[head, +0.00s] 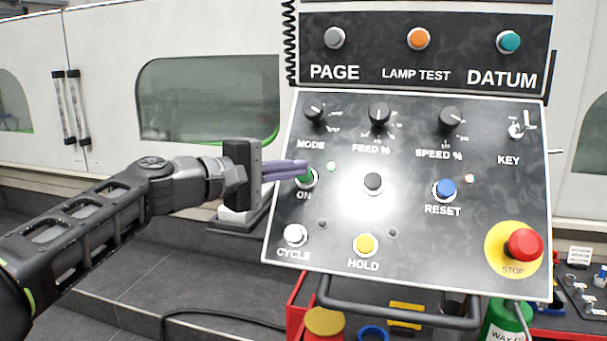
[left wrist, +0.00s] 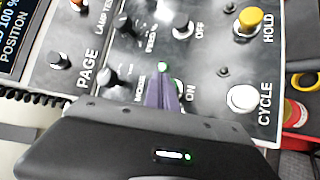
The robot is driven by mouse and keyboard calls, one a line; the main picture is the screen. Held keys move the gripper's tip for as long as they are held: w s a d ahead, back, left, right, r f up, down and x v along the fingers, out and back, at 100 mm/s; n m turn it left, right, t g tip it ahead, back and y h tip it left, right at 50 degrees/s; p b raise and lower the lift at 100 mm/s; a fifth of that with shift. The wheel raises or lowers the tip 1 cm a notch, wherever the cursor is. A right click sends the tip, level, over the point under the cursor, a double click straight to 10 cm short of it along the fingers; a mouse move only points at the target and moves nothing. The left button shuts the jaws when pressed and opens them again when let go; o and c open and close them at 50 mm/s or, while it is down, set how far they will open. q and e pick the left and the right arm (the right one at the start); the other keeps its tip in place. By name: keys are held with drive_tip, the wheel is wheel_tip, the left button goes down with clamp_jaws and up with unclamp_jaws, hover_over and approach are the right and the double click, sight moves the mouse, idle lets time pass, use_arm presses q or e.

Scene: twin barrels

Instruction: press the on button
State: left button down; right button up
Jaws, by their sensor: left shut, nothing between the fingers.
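The ON button (head: 307,179) is a green button in a pale ring at the left of the sloping control panel (head: 420,270), above the white CYCLE button (head: 295,235). My left gripper (head: 306,168) comes in from the left with its purple fingers shut and empty. Its fingertips overlap the top of the ON button in the head view; whether they touch it I cannot tell. In the left wrist view the fingers (left wrist: 163,92) lie beside the ON label and partly hide the ON button. A small green lamp (head: 331,166) glows just right of the fingertips. My right gripper is not in view.
A dark button (head: 373,182), blue RESET button (head: 446,188), yellow HOLD button (head: 367,244) and red STOP button (head: 523,244) share the panel. Knobs line its upper part. A dark handle bar (head: 400,313) runs below it.

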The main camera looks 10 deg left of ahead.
use_arm(q)
drive_tip(key=s+r, duration=0.1)
drive_tip(key=s, duration=0.1)
drive_tip(key=s+r, duration=0.2)
drive_tip(key=shift+a+p, duration=0.1)
drive_tip(key=shift+p, duration=0.2)
idle(0.7)
